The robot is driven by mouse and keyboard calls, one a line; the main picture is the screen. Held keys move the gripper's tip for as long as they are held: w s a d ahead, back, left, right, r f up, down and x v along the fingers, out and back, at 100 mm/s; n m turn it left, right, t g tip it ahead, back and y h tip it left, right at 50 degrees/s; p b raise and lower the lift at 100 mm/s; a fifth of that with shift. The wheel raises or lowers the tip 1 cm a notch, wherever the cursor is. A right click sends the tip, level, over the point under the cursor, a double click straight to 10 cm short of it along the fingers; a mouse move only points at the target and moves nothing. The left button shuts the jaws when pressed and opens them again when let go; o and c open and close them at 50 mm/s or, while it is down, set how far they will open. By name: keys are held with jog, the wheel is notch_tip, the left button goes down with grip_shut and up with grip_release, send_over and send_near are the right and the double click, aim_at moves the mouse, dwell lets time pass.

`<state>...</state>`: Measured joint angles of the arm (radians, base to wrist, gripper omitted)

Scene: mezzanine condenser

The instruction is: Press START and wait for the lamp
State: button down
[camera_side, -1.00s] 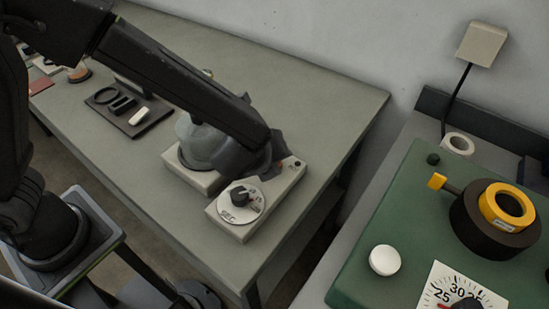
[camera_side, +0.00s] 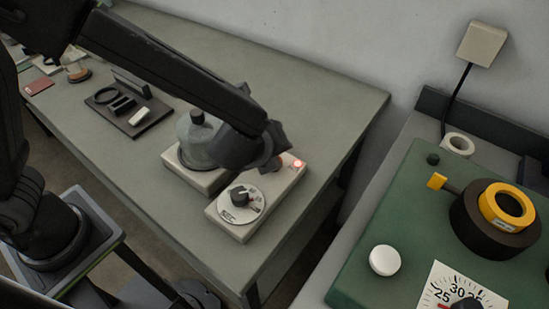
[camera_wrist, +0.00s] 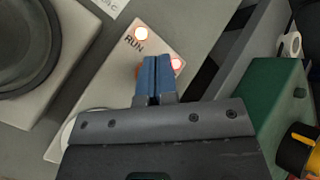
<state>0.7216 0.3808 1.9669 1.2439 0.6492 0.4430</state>
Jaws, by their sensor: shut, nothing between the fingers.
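A pale control box (camera_side: 243,231) stands near the right end of the grey bench. It carries a white SEC dial (camera_side: 233,215) with a black knob. A lamp (camera_side: 298,163) at its far end glows red. In the wrist view a bright lamp (camera_wrist: 141,34) glows beside the word RUN, and a second reddish light (camera_wrist: 176,64) shows right of my fingers. My gripper (camera_wrist: 158,62) is shut and empty above the box. An orange-red button (camera_wrist: 138,71) is mostly hidden behind the fingertips. I cannot tell whether they touch it. No START label is readable.
A glass vessel (camera_side: 195,140) on a pale base (camera_side: 172,160) stands left of my gripper. A dark tray (camera_side: 151,123) with small items lies farther left. A green panel (camera_side: 400,210) with a white button and yellow ring is at right. Bare bench lies behind.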

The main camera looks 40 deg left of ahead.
jog(key=shift+r, duration=2.5)
jog(key=s+a+r+n+g, duration=0.1)
jog(key=s+a+r+n, duration=0.1)
jog(key=a+n, duration=0.1)
jog(key=s+a+r+n, duration=0.2)
jog(key=a+n, duration=0.2)
jog(key=a, duration=0.1)
jog(key=s+a+r+n+g, duration=0.1)
jog(key=s+a+r+n, duration=0.1)
jog(key=a+n, duration=0.2)
jog(key=shift+s+a+r+g+y, duration=0.15)
jog(key=shift+a+r+g+y, duration=0.15)
jog(key=shift+a+y, duration=0.1)
jog(key=s+a+r+n+h, duration=0.1)
jog(key=s+a+n, duration=0.1)
jog(key=s+n, duration=0.3)
jog(key=s+a+r+n+h, duration=0.1)
jog(key=s+a+n, duration=0.1)
jog(key=s+n, duration=0.4)
jog(key=shift+s+a+r+n+g+h, duration=0.3)
jog(key=shift+a+n+g+h, duration=0.1)
jog(key=shift+n, duration=0.9)
